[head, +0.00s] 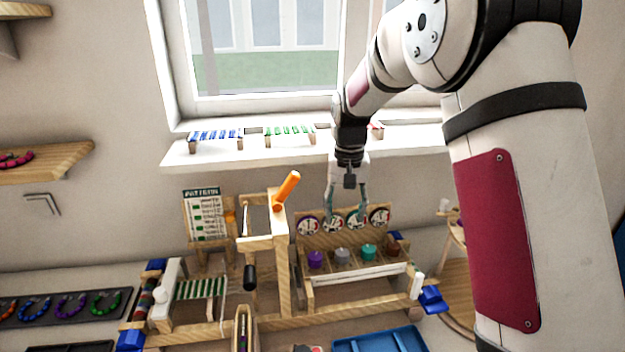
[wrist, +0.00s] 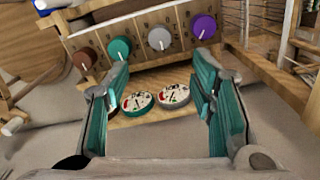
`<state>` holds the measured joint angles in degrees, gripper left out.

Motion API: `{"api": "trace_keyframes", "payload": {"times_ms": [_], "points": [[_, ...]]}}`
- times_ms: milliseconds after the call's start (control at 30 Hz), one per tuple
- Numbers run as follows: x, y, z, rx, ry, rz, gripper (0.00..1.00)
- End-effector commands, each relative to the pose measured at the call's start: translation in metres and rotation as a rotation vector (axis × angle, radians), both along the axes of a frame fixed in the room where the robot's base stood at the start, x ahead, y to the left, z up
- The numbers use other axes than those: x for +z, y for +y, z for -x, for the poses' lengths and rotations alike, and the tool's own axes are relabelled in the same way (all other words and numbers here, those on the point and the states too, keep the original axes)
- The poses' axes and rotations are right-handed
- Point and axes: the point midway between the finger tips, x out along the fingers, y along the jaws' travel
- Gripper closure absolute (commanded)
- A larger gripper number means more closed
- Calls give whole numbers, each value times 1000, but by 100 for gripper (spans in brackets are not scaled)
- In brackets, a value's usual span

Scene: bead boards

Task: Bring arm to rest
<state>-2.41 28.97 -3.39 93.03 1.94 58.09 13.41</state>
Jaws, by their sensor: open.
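My gripper (head: 347,203) hangs from my arm in front of the window wall in the head view. Its teal fingers point down, over a wooden rack with several round dials (head: 381,215). In the wrist view my gripper (wrist: 165,95) has its two teal fingers wide apart with nothing held between them. Two of the dials (wrist: 174,96) show beyond and between the fingertips. I cannot tell how far the fingertips are from the dials.
Knobs in purple (head: 316,260), grey and teal line the wooden rack. A wooden frame with an orange handle (head: 287,188) stands close to the left of my gripper. A blue tray (head: 380,341) lies in front. The window sill (head: 200,155) holds small striped racks.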

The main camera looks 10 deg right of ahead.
Motion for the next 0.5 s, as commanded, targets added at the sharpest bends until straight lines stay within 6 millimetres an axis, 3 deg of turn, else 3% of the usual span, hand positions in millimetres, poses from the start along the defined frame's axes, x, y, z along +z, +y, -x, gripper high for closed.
{"api": "trace_keyframes", "payload": {"times_ms": [167,500], "points": [[28,0,16,14,-37,-4,49],[118,0,111,92,-189,-6,49]]}}
